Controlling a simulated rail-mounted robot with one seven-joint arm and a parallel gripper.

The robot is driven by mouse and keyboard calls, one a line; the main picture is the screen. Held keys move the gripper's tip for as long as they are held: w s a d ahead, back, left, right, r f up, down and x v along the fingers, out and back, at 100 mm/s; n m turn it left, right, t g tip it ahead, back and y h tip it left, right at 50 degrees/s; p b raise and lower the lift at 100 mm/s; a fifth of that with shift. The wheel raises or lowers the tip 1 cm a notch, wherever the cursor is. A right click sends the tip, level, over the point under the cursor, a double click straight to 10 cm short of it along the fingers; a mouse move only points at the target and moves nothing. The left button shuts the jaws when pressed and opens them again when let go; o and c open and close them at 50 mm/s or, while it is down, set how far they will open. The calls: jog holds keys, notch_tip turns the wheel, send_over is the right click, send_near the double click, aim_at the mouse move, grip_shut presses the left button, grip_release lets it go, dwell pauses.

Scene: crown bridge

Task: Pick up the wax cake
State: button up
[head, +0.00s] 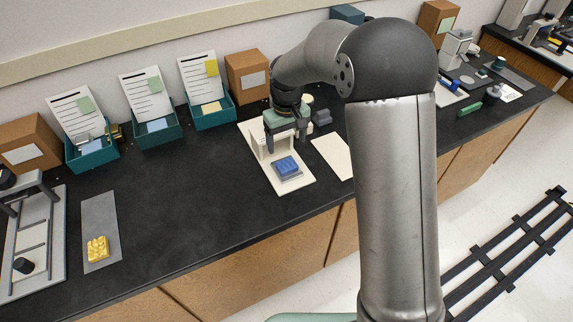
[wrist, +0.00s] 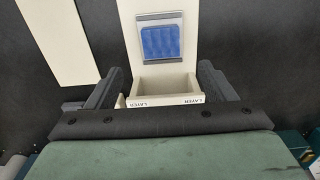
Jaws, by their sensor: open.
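A blue ribbed block (head: 287,166) lies on a small grey plate (head: 290,178) on the front part of a cream stand (head: 290,192). It also shows at the top of the wrist view (wrist: 161,42). A yellow lumpy block (head: 97,249) lies on a grey mat (head: 101,215) at the left. I cannot tell for certain which block is the wax cake. My gripper (head: 286,134) is over the raised back part of the cream stand, behind the blue block. In the wrist view its fingers (wrist: 161,85) are apart, on either side of a cream box marked LAYER (wrist: 165,99), with neither block between them.
A blank cream board (head: 333,156) lies right of the stand. Teal bins (head: 212,115) with cards and brown boxes (head: 247,76) line the wall. A grey frame (head: 40,240) stands at far left. The black counter (head: 190,190) is clear between the grey mat and the stand.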

aim_at(287, 165)
notch_tip(287, 165, down, 3)
jog(key=shift+f, duration=0.1)
jog(key=shift+s+f+p, duration=0.15)
jog(key=shift+f+p, duration=0.3)
jog(key=shift+f, duration=0.9)
jog(key=shift+s+f+p, duration=0.1)
jog(key=shift+f+p, duration=0.35)
jog(key=shift+f, duration=0.9)
jog(key=c, duration=1.1)
jog(key=shift+c, duration=0.4)
jog(key=shift+r, duration=0.15)
